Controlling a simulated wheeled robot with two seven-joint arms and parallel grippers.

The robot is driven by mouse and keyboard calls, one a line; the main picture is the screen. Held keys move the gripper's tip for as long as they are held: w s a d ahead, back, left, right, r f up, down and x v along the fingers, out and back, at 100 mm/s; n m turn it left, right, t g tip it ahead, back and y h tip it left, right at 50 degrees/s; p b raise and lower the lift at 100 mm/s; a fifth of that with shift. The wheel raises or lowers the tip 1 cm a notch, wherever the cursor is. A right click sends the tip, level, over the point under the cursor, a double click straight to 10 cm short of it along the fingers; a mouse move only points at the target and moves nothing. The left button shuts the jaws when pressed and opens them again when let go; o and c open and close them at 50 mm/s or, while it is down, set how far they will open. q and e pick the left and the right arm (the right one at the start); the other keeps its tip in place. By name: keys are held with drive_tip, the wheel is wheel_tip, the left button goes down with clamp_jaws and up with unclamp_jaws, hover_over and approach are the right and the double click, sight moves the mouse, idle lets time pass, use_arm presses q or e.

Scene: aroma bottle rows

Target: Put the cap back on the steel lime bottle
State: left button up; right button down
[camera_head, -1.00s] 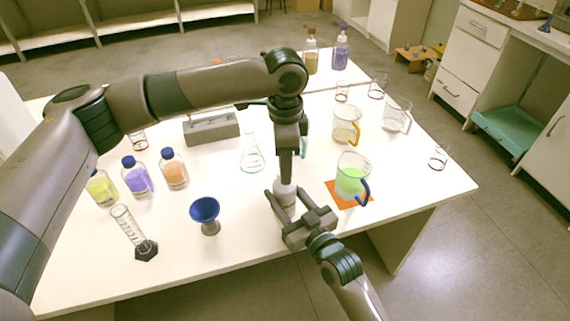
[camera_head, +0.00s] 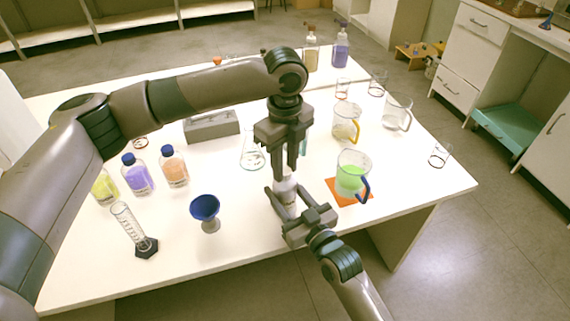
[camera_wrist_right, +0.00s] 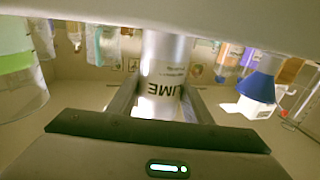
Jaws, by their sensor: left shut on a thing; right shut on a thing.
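The steel lime bottle (camera_head: 285,189) stands upright near the table's front edge. In the right wrist view the silver bottle (camera_wrist_right: 163,75) shows its LIME label. My right gripper (camera_head: 289,203) is shut around the bottle's body from the front. My left gripper (camera_head: 294,168) points straight down over the bottle's top, fingers at the bottle's mouth. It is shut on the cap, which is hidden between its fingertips. I cannot tell from here how the cap sits on the neck.
A jug of green liquid (camera_head: 351,178) stands on an orange mat (camera_head: 338,194) close right of the grippers. A blue funnel (camera_head: 205,207) and measuring cylinder (camera_head: 128,226) stand left. A conical flask (camera_head: 252,156) and grey block (camera_head: 211,126) are behind.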

use_arm(q)
drive_tip(key=m, duration=1.1)
drive_tip(key=shift+m, duration=0.4)
drive_tip(key=m, duration=0.6)
drive_tip(key=shift+a, duration=0.1)
drive_tip(key=m, duration=0.4)
drive_tip(key=shift+m, duration=0.3)
drive_tip(key=o, duration=1)
